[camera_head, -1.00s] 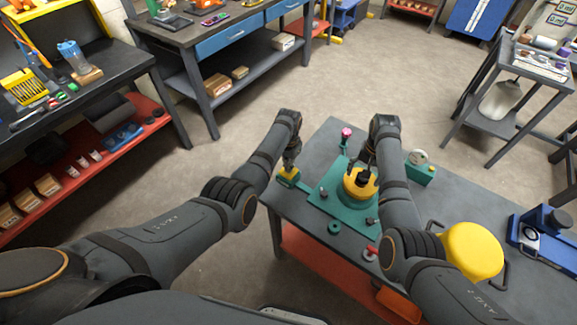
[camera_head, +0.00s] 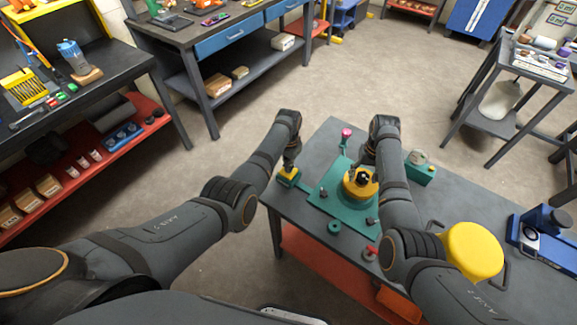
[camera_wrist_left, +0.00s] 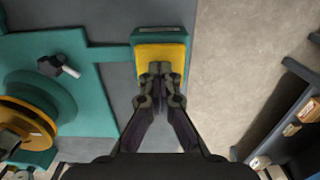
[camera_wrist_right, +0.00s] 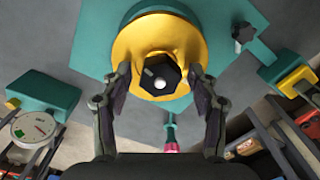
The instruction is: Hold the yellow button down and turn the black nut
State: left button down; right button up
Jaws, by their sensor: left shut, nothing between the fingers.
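The yellow button (camera_wrist_left: 147,54) sits on a small teal box (camera_wrist_left: 160,34) at the table's left edge. My left gripper (camera_wrist_left: 161,70) points down at the button with its fingertips together on or just over its top; I cannot tell how far it is pressed. My right gripper (camera_wrist_right: 161,74) is open, with one finger on each side of the nut and small gaps visible.
The teal base plate (camera_head: 325,199) joins the button box by a thin bar. A yellow round stool-like thing (camera_head: 473,250) stands right of my right forearm.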

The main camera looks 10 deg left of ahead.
pick_arm(q)
jog(key=shift+s+f, duration=0.1)
pick_arm(e)
jog(key=c, duration=0.7)
jog(key=m, duration=0.5)
jog(key=o, duration=1.2)
jog(key=shift+m, duration=0.3)
pick_arm(q)
notch_tip(320, 180, up, 8)
pick_arm(e)
notch_tip(320, 180, up, 8)
jog(key=p, duration=0.9)
jog(key=shift+r, duration=0.1)
pick_arm(q)
notch_tip(320, 180, up, 9)
